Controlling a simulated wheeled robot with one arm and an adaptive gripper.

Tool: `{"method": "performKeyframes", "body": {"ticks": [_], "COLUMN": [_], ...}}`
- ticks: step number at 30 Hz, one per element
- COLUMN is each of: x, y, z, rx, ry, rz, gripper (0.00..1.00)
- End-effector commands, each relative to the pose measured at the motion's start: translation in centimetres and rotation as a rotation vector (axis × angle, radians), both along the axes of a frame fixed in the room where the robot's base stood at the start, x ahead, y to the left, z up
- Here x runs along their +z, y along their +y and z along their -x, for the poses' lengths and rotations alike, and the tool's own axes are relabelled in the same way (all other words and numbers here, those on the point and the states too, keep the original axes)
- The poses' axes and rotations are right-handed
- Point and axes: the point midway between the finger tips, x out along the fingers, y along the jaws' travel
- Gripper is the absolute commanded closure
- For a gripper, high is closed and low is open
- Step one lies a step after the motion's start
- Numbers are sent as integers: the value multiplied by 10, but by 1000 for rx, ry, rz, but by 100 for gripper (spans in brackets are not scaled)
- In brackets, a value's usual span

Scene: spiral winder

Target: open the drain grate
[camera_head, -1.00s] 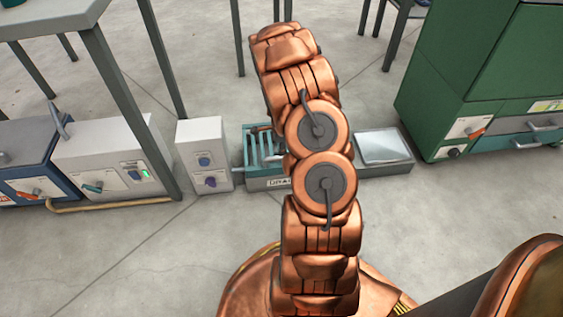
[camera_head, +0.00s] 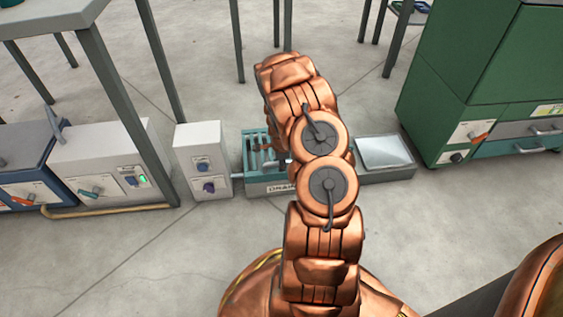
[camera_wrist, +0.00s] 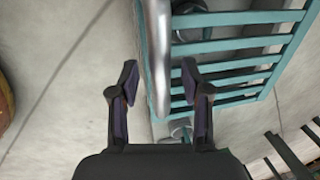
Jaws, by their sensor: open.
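The drain grate (camera_head: 258,142) is a teal slatted panel on a low drain unit, whose front carries a partly hidden label (camera_head: 281,189). In the wrist view the slats of the grate (camera_wrist: 235,45) fill the upper right. A silver bar (camera_wrist: 160,50) runs along the grate's left edge. My gripper (camera_wrist: 159,78) is open, with one dark finger on each side of the bar's line. I cannot tell whether the fingers touch the bar or are still above it. In the head view my arm hides the gripper and part of the drain unit.
A white box with knobs (camera_head: 203,160) stands just left of the drain. A pale flat panel (camera_head: 383,152) lies to its right. A green cabinet (camera_head: 455,85) stands further right, and a grey table leg (camera_head: 125,95) stands at left. The floor in front is clear.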

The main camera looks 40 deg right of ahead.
Motion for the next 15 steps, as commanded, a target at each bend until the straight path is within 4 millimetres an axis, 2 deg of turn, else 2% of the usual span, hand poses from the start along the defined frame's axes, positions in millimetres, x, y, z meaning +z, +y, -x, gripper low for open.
{"method": "performKeyframes", "body": {"ticks": [3,15], "x": [0,0], "y": [0,1], "z": [0,0], "rx": [0,1], "ry": [0,1], "rz": [0,0], "gripper": [54,95]}}
